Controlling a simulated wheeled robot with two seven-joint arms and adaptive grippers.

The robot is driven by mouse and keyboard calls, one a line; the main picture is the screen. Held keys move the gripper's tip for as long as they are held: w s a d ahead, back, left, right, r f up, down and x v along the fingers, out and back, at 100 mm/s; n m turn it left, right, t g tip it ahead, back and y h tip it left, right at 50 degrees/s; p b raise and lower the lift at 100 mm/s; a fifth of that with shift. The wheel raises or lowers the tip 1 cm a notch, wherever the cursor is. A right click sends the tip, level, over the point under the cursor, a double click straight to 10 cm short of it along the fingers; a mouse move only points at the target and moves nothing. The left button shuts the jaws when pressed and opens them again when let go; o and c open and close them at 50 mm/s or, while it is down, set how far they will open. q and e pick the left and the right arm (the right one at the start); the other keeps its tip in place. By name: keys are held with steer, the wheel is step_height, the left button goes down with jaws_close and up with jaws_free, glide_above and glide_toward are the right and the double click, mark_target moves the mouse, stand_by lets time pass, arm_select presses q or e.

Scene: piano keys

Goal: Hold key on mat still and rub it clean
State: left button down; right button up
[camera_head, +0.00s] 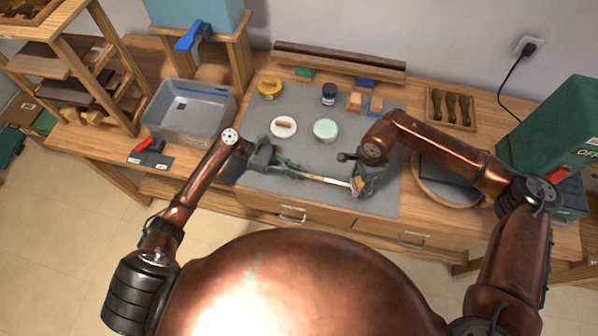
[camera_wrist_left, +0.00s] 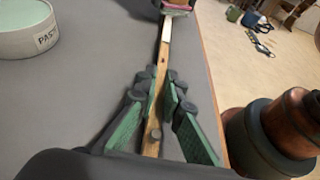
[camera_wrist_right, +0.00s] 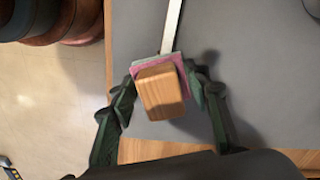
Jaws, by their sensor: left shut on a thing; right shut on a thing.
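The key (camera_head: 325,180) is a long wooden stick with a white far part, lying along the front of the grey mat (camera_head: 265,186). My left gripper (camera_head: 287,166) is shut on its bare wooden shaft; in the left wrist view the fingers (camera_wrist_left: 165,92) close on both sides of the key (camera_wrist_left: 162,70). My right gripper (camera_head: 358,184) is shut on a wooden block (camera_wrist_right: 160,90) with a pink and grey pad (camera_wrist_right: 152,67) under it. The block sits at the white end of the key (camera_wrist_right: 172,25). The pad hides that end, so I cannot tell whether they press together.
Behind on the mat stand a pale green paste tin (camera_head: 325,129), a white dish (camera_head: 283,128), a yellow jar (camera_head: 269,88), a dark jar (camera_head: 329,94) and wooden blocks (camera_head: 354,101). A grey bin (camera_head: 188,128) is left; a round board (camera_head: 447,190) is right.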

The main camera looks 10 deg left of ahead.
mark_target(349, 186)
steer(key=shift+d, duration=1)
steer(key=shift+f, duration=0.1)
steer(key=shift+s+a, duration=0.1)
steer(key=shift+a, duration=0.05)
steer(key=shift+a+r, duration=0.2)
steer(key=shift+a, duration=2.2)
steer(key=shift+d+f, duration=0.15)
steer(key=shift+d, duration=2.4)
steer(key=shift+a, duration=0.15)
